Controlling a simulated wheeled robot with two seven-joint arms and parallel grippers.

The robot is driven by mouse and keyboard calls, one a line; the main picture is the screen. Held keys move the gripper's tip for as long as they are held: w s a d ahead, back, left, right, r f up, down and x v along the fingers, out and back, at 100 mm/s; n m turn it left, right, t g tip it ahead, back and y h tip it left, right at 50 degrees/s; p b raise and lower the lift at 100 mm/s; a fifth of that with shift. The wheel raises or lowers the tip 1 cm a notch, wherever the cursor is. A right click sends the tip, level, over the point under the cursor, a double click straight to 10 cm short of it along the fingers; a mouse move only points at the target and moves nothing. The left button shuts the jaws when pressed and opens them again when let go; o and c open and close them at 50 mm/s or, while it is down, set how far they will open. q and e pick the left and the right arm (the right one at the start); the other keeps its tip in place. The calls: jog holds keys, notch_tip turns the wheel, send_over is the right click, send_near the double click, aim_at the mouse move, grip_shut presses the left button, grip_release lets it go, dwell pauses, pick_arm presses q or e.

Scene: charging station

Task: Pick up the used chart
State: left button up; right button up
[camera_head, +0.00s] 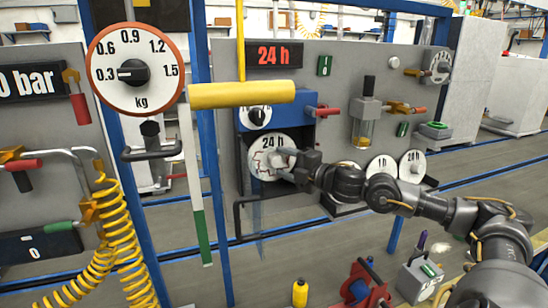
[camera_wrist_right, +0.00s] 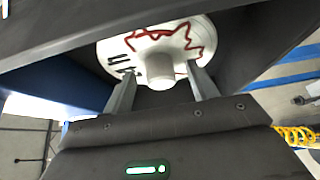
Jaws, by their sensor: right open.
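The used chart (camera_head: 262,165) is a round white disc marked 24 h with a red trace, mounted upright on the front of a blue recorder box (camera_head: 295,130) in the head view. In the right wrist view the chart (camera_wrist_right: 190,40) shows its red trace and a pale round hub (camera_wrist_right: 160,70) standing out from its middle. My right gripper (camera_head: 283,158) comes in from the right, in front of the chart. Its fingers (camera_wrist_right: 163,84) are open, one on each side of the hub; I cannot tell whether they touch it. My left gripper is not in view.
Two other white discs, one marked 1D (camera_head: 382,167) and one marked 24H (camera_head: 412,164), stand right of my right forearm. A yellow T-handle (camera_head: 242,94) and a kg dial (camera_head: 135,70) are nearer at left. A red reel (camera_head: 362,285) and grey box (camera_head: 420,279) are below.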

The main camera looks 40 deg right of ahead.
jog(key=shift+w+a, duration=0.35)
jog(key=shift+w, duration=0.25)
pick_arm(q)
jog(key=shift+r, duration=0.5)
pick_arm(e)
jog(key=shift+c, duration=0.2)
jog(key=c, duration=1)
pick_arm(q)
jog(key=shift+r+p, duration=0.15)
jog(key=shift+p, duration=0.25)
pick_arm(e)
jog(key=shift+r, duration=0.2)
jog(key=shift+c, duration=0.2)
